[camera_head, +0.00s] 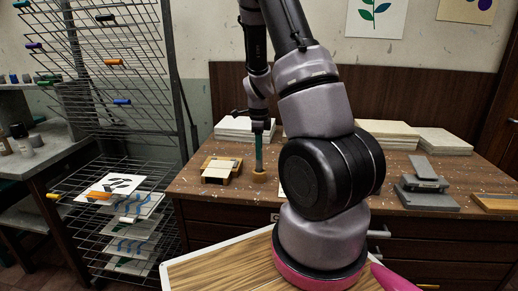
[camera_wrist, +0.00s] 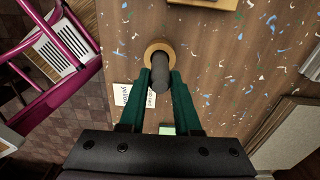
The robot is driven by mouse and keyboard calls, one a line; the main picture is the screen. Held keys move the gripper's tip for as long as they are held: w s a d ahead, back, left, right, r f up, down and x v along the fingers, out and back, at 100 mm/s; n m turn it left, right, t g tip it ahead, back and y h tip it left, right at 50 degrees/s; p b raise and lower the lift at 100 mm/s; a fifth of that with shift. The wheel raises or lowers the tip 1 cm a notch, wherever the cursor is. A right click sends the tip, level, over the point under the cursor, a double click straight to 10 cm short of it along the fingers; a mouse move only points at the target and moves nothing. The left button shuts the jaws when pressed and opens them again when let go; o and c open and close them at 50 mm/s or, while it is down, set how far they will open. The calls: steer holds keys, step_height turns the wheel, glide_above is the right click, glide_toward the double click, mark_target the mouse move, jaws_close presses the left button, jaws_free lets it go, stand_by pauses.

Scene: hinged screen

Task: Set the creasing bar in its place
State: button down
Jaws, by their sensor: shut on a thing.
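The creasing bar (camera_wrist: 160,72) is a dark grey rod in the wrist view, gripped between the two green fingers of my gripper (camera_wrist: 160,80). Its far end overlaps the opening of a round tan wooden holder (camera_wrist: 148,47); I cannot tell how deep it sits. In the head view my gripper (camera_head: 259,158) points straight down just above the holder (camera_head: 259,177) on the workbench. The bar is mostly hidden there by the fingers.
A small wooden frame with pale boards (camera_head: 219,170) stands just left of the holder. White stacks (camera_head: 243,130) lie behind. Grey blocks (camera_head: 426,187) are at the bench's right. A wire drying rack (camera_head: 120,200) stands left. Printed cards (camera_wrist: 122,95) lie near the holder.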

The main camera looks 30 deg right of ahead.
steer(key=shift+f, duration=0.6)
steer(key=c, duration=0.5)
jaws_free()
steer(key=shift+c, duration=0.2)
step_height(320, 180, up, 11)
steer(key=shift+f, duration=0.1)
